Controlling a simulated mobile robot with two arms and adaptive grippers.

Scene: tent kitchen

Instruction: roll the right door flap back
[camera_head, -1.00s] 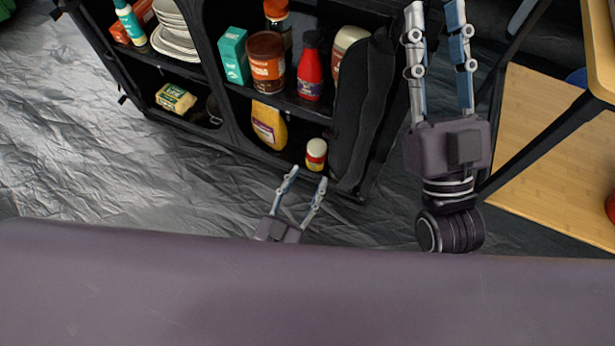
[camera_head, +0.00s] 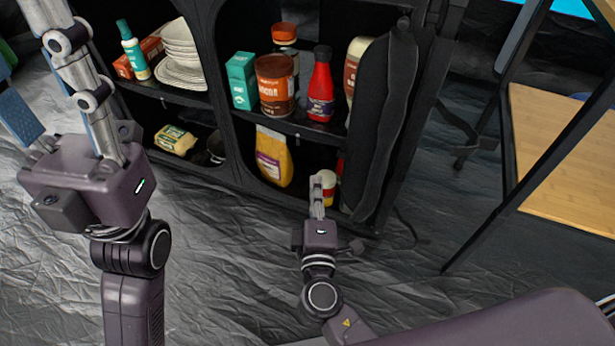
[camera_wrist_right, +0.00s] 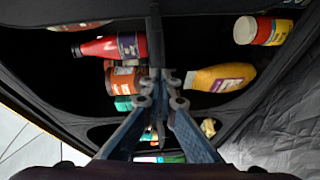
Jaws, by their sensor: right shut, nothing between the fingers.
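The right door flap (camera_head: 383,125) is a dark, gathered strip of fabric. In the head view it hangs upright along the right side of the black cabinet's (camera_head: 232,150) opening and partly covers a bottle behind it. My right gripper (camera_head: 318,180) is shut and empty, in front of the lower shelf, left of the flap's lower end and apart from it. In the right wrist view its fingers (camera_wrist_right: 157,85) are together, facing the shelves. My left gripper (camera_head: 30,60) is large at the left, its fingers spread, tips partly cut off by the frame.
Shelves hold a red bottle (camera_head: 321,88), a brown jar (camera_head: 275,85), a teal box (camera_head: 241,80), a yellow bottle (camera_head: 272,157) and plates (camera_head: 181,55). A small jar (camera_head: 326,187) stands behind my right gripper. A wooden table (camera_head: 565,150) is at the right. Crinkled floor lies in front.

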